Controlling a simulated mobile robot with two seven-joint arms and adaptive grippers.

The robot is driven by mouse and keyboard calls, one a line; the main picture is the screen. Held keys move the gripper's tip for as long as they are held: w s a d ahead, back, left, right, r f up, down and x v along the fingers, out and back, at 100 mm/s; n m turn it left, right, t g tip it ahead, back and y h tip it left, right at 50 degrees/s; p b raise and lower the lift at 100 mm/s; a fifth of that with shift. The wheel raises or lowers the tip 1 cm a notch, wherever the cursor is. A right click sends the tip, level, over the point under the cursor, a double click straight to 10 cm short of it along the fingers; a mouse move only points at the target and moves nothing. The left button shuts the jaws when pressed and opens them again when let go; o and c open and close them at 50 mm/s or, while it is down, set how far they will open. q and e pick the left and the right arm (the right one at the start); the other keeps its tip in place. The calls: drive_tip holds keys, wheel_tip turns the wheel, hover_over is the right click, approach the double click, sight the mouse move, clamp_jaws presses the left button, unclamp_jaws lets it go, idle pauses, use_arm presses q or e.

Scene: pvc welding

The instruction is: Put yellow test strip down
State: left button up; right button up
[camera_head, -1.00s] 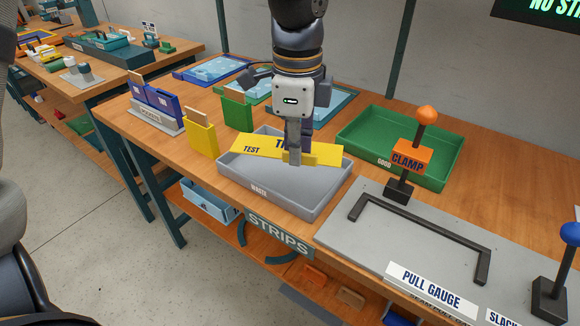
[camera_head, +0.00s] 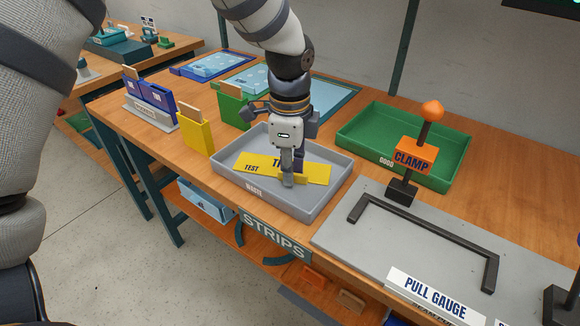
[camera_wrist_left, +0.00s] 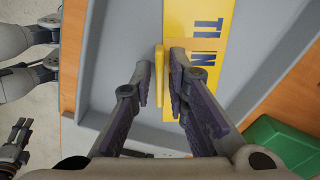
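The yellow test strip (camera_head: 310,174) lies in the grey waste tray (camera_head: 323,205), its lettering facing up. It looks low, at the tray floor, but I cannot tell whether it lies fully flat. My left gripper (camera_head: 288,182) is down in the tray at the strip's front side. In the left wrist view, its two fingers (camera_wrist_left: 161,88) stand apart on either side of the strip's upright yellow tab (camera_wrist_left: 158,75), with narrow gaps showing. Dark finger-like parts at that view's left edge seem to be my right gripper (camera_wrist_left: 17,138), too small and cut off to read.
A green tray marked GOOD (camera_head: 452,172) stands to the right, behind the orange clamp (camera_head: 414,158) and pull gauge plate (camera_head: 425,235). Yellow (camera_head: 196,133) and green (camera_head: 232,108) holders stand to the left. Blue trays (camera_head: 203,68) lie at the back.

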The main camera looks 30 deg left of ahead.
use_arm(q)
wheel_tip(320, 180, up, 12)
drive_tip(key=shift+r+p, duration=0.2)
drive_tip(key=shift+p, duration=0.25)
use_arm(e)
drive_tip(key=shift+w+r, duration=0.55)
drive_tip(key=shift+w, duration=0.05)
